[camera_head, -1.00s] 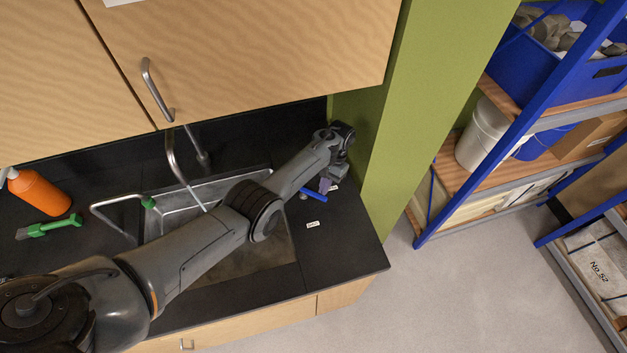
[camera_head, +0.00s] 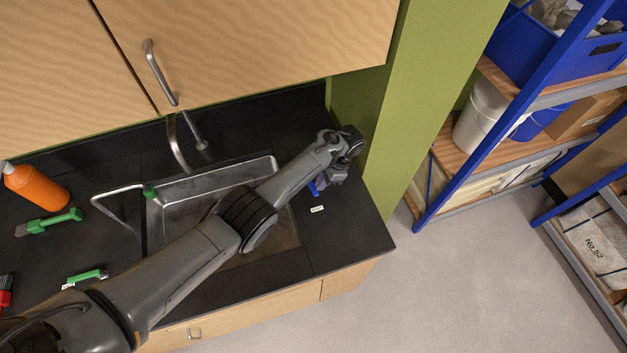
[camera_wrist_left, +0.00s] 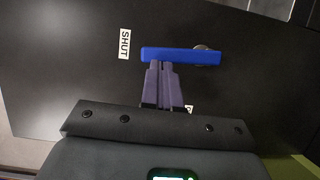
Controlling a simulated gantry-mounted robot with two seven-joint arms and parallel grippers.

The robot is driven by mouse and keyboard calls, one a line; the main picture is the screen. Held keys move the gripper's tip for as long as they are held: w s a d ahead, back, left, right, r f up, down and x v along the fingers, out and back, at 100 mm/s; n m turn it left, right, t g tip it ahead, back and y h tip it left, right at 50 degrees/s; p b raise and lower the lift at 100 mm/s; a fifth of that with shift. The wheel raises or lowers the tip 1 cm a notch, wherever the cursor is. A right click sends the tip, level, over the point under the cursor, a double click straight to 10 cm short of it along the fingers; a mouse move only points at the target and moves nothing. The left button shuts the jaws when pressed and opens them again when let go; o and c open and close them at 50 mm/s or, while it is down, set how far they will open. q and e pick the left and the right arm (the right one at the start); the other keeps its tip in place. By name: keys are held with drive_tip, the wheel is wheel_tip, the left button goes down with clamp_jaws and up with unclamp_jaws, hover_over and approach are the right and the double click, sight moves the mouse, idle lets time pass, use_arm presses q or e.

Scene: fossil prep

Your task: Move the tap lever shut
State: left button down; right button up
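The tap lever is a blue bar (camera_wrist_left: 180,56) with a round metal pivot (camera_wrist_left: 207,48) near its right end in the left wrist view. Its free end points left towards a white label reading SHUT (camera_wrist_left: 124,44), with a small gap between. In the head view the lever (camera_head: 313,188) shows partly, beside my arm, and the label (camera_head: 317,209) lies just below it. My left gripper (camera_wrist_left: 165,66) has its purple fingers together, with their tips at the lever's long side, seemingly touching. In the head view the gripper (camera_head: 330,178) is partly hidden by its own wrist. My right gripper is not in view.
A metal sink (camera_head: 225,180) with a curved faucet (camera_head: 175,145) lies left of the lever. A green wall (camera_head: 400,120) stands close on the right. An orange bottle (camera_head: 36,187) and green-handled brush (camera_head: 50,222) lie far left. Another label (camera_wrist_left: 189,108) is mostly hidden by the gripper.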

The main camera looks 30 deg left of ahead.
use_arm(q)
drive_tip(key=shift+s+f, duration=0.1)
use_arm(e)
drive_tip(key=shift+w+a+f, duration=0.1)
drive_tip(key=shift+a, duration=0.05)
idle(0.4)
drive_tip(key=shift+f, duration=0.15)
